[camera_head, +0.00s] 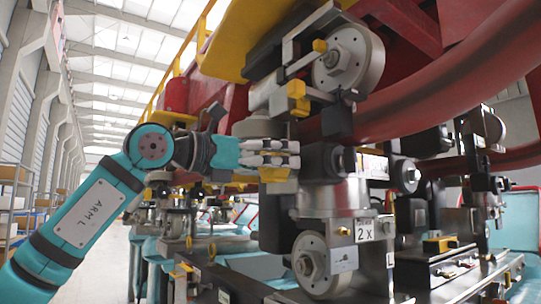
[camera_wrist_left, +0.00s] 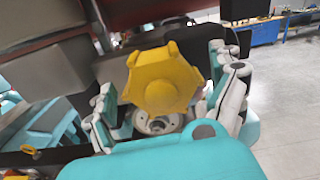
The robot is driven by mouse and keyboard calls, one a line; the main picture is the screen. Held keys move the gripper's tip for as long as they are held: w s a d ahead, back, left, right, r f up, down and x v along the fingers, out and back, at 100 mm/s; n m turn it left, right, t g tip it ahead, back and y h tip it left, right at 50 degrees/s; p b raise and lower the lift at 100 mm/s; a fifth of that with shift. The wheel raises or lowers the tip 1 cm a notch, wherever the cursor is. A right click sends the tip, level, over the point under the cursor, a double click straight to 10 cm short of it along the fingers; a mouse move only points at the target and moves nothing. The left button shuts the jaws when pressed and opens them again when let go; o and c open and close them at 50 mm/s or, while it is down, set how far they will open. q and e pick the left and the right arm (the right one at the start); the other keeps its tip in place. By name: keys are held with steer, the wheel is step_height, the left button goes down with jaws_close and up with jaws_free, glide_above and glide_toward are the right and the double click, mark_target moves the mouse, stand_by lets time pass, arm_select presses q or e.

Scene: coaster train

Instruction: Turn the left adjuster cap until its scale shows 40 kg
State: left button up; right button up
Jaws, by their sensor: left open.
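The yellow lobed adjuster cap (camera_wrist_left: 163,80) is in the middle of the left wrist view. In the head view a small yellow part of it (camera_head: 275,175) shows below my left gripper's pale fingers. My left gripper (camera_head: 286,156) is open, with its teal and white fingers on both sides of the cap; in the wrist view the gripper (camera_wrist_left: 168,92) has gaps beside the cap. Whether any finger touches it, I cannot tell. A pale round part (camera_wrist_left: 158,122) sits beneath the cap. No readable scale or kg figure shows. My right gripper is not in view.
A red rail (camera_head: 430,100) curves above, and a large wheel (camera_head: 348,58) hangs at the top. Clear grey floor (camera_wrist_left: 285,110) shows at the right of the wrist view.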

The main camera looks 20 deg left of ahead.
arm_select(q)
steer(key=shift+c, duration=0.4)
steer(key=c, duration=1.1)
steer(key=shift+f+n+b, duration=0.1)
steer(key=shift+n+b, duration=0.6)
steer(key=shift+n, duration=0.2)
steer(key=n+b, duration=0.1)
steer(key=n, duration=0.2)
steer(key=shift+w+b, duration=0.1)
steer(key=shift+b, duration=0.3)
steer(key=n+b, duration=0.1)
steer(key=n, duration=0.3)
steer(key=shift+n+b, duration=0.75)
steer(key=shift+n, duration=0.75)
